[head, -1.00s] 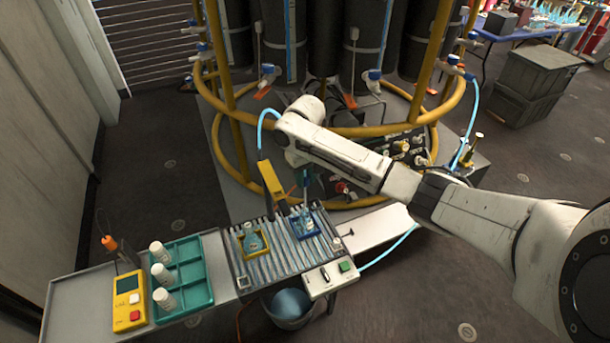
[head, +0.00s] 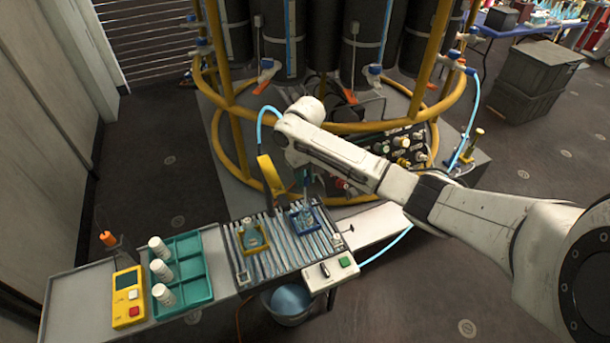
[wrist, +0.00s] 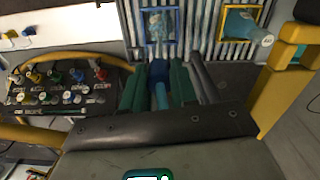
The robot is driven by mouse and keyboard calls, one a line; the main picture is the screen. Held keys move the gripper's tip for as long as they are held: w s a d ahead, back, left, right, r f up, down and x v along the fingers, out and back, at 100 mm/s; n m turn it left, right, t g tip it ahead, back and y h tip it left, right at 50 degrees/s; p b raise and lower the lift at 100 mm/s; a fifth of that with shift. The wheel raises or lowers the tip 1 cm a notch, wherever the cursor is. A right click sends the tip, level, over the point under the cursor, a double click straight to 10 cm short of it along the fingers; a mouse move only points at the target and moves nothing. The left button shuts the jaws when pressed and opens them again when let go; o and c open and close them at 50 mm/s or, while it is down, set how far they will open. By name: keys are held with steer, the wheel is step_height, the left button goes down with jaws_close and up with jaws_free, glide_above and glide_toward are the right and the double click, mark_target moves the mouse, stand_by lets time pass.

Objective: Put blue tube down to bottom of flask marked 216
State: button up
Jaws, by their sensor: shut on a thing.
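My gripper (wrist: 157,88) is shut on the blue tube (wrist: 160,93), which shows between its green fingers in the wrist view. In the head view the blue tube (head: 306,182) hangs below the wrist, above and behind the blue-framed flask (head: 304,217). That clear flask also shows in the wrist view (wrist: 158,25), apart from the fingers. A second flask (head: 252,238) with teal contents lies in a yellow frame to its left; its neck carries a white label (wrist: 266,39). I cannot read 216 on either flask. The tube's lower end is hard to make out.
Both frames sit on a ribbed rack (head: 285,258). A teal tray (head: 186,272) with white bottles and a yellow meter (head: 128,297) stand left. A yellow bracket (head: 270,175) is close to my gripper. A valve panel (wrist: 60,88) and yellow rails are behind.

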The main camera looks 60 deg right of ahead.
mark_target(305, 186)
steer(key=shift+f, duration=0.1)
stand_by(0.3)
steer(key=shift+f+b, duration=0.75)
steer(key=shift+f, duration=1.15)
steer(key=shift+f+b, duration=1)
steer(key=shift+f, duration=1.3)
steer(key=o, duration=1)
steer(key=shift+o, duration=0.4)
